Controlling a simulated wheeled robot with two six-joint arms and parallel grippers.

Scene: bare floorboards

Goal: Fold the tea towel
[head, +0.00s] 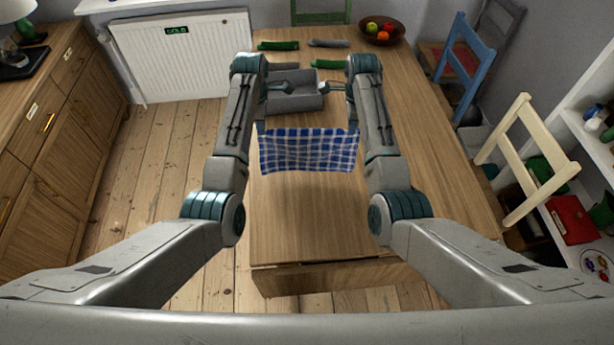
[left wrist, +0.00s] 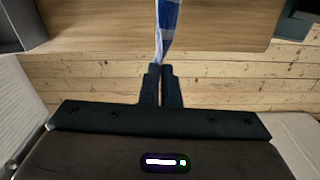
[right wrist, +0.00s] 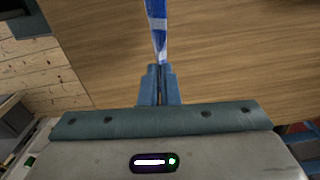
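The tea towel (head: 308,152) is blue and white checked and hangs between my two grippers above the wooden table. Its top edge is stretched across and its lower part hangs down. My left gripper (head: 261,127) is shut on the towel's left upper corner; the towel also shows edge-on at the fingertips in the left wrist view (left wrist: 166,35). My right gripper (head: 354,126) is shut on the right upper corner, and the towel (right wrist: 157,30) runs up from its fingertips in the right wrist view. I cannot tell whether the towel's lower edge touches the table.
The table (head: 300,225) is clear in front of the towel. Behind it are a grey divided box (head: 293,104), dark green rolled items (head: 278,46), a grey roll (head: 328,43) and a fruit bowl (head: 382,32). A cream chair (head: 527,160) and a blue chair (head: 466,66) stand at the right.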

